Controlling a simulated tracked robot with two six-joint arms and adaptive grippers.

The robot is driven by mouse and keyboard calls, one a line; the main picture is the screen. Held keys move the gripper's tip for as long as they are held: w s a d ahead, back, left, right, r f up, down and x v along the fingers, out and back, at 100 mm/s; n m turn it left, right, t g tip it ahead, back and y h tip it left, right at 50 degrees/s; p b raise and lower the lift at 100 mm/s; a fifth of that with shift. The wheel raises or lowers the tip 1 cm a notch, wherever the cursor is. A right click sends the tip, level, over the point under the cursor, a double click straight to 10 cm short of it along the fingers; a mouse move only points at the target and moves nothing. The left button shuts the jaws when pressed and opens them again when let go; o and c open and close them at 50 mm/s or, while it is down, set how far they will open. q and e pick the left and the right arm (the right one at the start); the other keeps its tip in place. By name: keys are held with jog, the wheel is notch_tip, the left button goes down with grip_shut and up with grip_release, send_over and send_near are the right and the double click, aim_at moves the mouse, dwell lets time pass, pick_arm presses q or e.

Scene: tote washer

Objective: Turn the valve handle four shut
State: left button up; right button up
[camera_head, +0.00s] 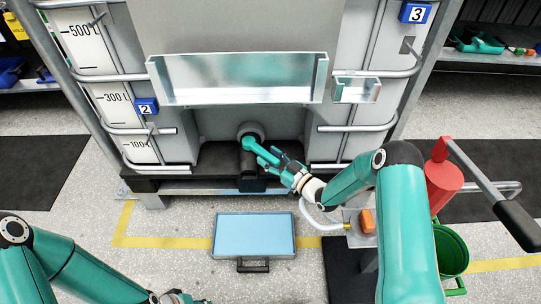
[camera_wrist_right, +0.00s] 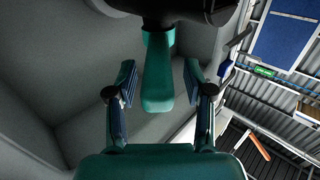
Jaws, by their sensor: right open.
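A teal valve handle (camera_head: 256,146) sticks out from the dark valve at the grey tank's outlet, low on the tank front. It also shows in the right wrist view (camera_wrist_right: 157,85), running down from a dark valve body between the fingers of my right gripper (camera_wrist_right: 160,95). That gripper (camera_head: 275,156) is open, one finger on each side of the handle with a visible gap to both. I see no number four on the handle. My left arm is at the lower left of the head view; its fingers are out of frame.
The tank's metal frame (camera_head: 120,78) surrounds the valve, with a metal tray (camera_head: 240,95) above. A blue-topped tray (camera_head: 255,235) lies on the floor below. A red post (camera_head: 443,185) with a long lever and a green bucket (camera_head: 450,252) stand right. Signs 2 (camera_head: 147,108) and 3 (camera_head: 415,12) show.

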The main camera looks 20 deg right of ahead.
aim_at(260, 151)
jog(key=shift+x, duration=1.05)
grip_shut()
